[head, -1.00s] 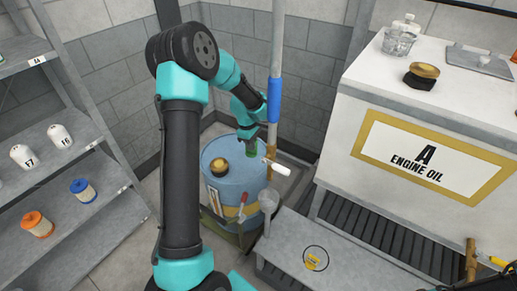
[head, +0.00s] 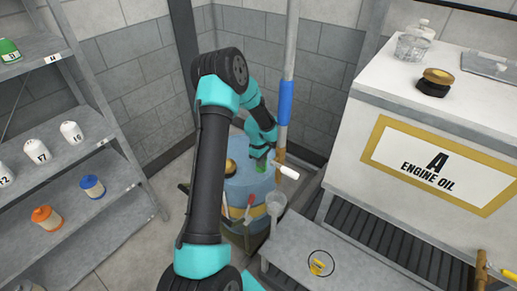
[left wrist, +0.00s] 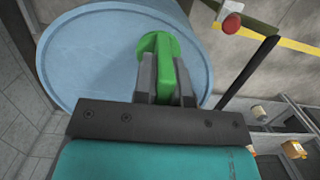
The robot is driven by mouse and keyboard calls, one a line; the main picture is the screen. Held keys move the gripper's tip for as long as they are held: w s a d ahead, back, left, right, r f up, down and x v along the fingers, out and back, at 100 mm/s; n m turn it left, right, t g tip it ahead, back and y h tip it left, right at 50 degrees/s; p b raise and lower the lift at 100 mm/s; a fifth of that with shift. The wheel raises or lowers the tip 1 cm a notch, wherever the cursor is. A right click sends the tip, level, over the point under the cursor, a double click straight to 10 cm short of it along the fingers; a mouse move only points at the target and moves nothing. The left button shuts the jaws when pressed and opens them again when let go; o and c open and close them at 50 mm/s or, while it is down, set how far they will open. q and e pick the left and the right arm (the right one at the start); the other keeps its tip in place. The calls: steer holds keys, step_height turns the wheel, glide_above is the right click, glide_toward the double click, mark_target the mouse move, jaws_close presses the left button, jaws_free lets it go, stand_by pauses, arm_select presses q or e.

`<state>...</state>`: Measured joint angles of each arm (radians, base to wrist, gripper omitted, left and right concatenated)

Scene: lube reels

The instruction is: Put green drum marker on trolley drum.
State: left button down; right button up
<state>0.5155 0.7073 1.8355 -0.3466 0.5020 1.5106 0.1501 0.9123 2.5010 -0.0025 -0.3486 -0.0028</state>
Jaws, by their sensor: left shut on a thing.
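The trolley drum is a light blue drum (head: 266,187) standing between the shelf and the grey step. Its round blue top (left wrist: 90,60) fills the upper left of the left wrist view. My left gripper (head: 262,152) is over the right part of the drum top, shut on the green drum marker (head: 261,162). In the left wrist view the marker (left wrist: 163,60) stands between the fingers (left wrist: 160,80), with its green disc end at or very near the drum top. I cannot tell whether it touches. My right gripper is not in view.
A brass-and-black cap (head: 231,167) on the drum is partly hidden by my arm. A grey pole with a blue sleeve (head: 286,103) and a white-ended handle (head: 287,171) stand close right of the gripper. Shelves (head: 120,215) are left, the engine oil cabinet (head: 350,105) right.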

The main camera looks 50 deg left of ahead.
arm_select(q)
steer(key=w+a, duration=0.6)
steer(key=w+a+f, duration=0.1)
steer(key=w+a, duration=0.2)
steer(key=shift+a+f, duration=0.1)
steer(key=shift+a, duration=0.15)
steer(key=shift+w, duration=0.1)
steer(key=shift+w+a, duration=0.15)
steer(key=shift+a, duration=0.05)
steer(key=shift+f, duration=1.8)
steer(key=shift+f, duration=0.15)
steer(key=c, duration=1.2)
jaws_free()
steer(key=shift+o, duration=0.2)
step_height(320, 180, up, 12)
steer(key=a, duration=0.1)
steer(key=shift+a, duration=0.35)
